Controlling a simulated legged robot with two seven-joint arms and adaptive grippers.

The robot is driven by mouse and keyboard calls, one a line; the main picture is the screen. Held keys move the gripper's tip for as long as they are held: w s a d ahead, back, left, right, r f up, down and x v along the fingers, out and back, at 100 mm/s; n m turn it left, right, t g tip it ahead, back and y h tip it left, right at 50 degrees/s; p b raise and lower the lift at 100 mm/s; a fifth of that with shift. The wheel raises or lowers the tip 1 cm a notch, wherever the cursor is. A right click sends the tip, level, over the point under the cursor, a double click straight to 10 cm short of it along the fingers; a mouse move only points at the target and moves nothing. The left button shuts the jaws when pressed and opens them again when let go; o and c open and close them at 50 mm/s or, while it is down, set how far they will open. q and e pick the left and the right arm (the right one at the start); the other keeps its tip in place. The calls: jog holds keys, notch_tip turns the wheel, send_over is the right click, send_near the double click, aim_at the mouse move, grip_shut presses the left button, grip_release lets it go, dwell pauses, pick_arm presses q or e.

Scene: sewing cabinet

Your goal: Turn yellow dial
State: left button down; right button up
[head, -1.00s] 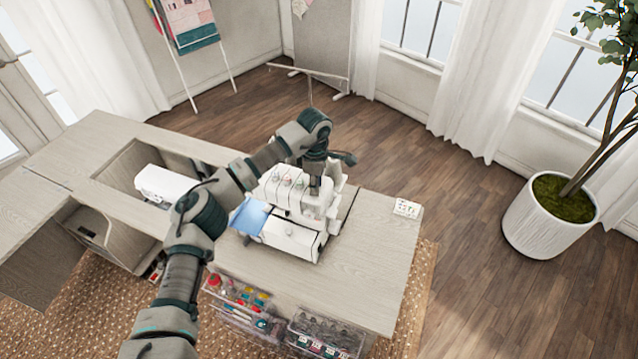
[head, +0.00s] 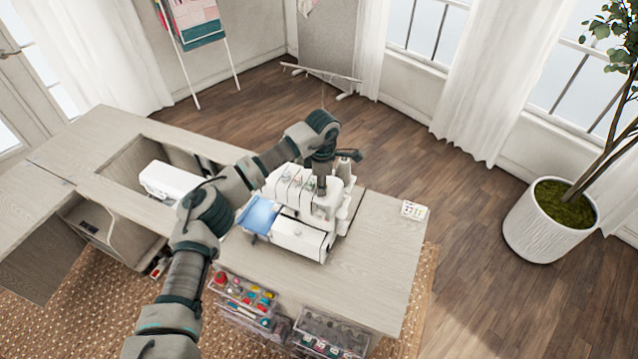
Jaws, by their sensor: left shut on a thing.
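A white serger (head: 300,238) with several small coloured dials stands on the wooden cabinet top (head: 372,262). A blue cloth (head: 258,214) lies at its left side. My left arm reaches in from the lower left, over the cabinet. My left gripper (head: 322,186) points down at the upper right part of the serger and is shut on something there. The fingertips and what they hold are too small and partly hidden to make out. I cannot pick out the yellow dial for certain; it may be behind the gripper. My right gripper is not in view.
A second white machine (head: 170,182) sits in the cabinet opening at the left. A small white box (head: 414,210) is at the cabinet's right corner. Clear bins (head: 245,292) hang at the front. A potted plant (head: 550,222) stands right. Floor between is free.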

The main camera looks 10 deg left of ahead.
pick_arm(q)
jog(key=shift+d+r+n, duration=0.15)
jog(key=shift+d+n, duration=0.15)
jog(key=shift+n, duration=0.5)
jog(key=shift+n+p, duration=0.3)
jog(key=shift+n, duration=0.3)
jog(key=shift+w+d+n, duration=0.1)
jog(key=shift+n, duration=0.8)
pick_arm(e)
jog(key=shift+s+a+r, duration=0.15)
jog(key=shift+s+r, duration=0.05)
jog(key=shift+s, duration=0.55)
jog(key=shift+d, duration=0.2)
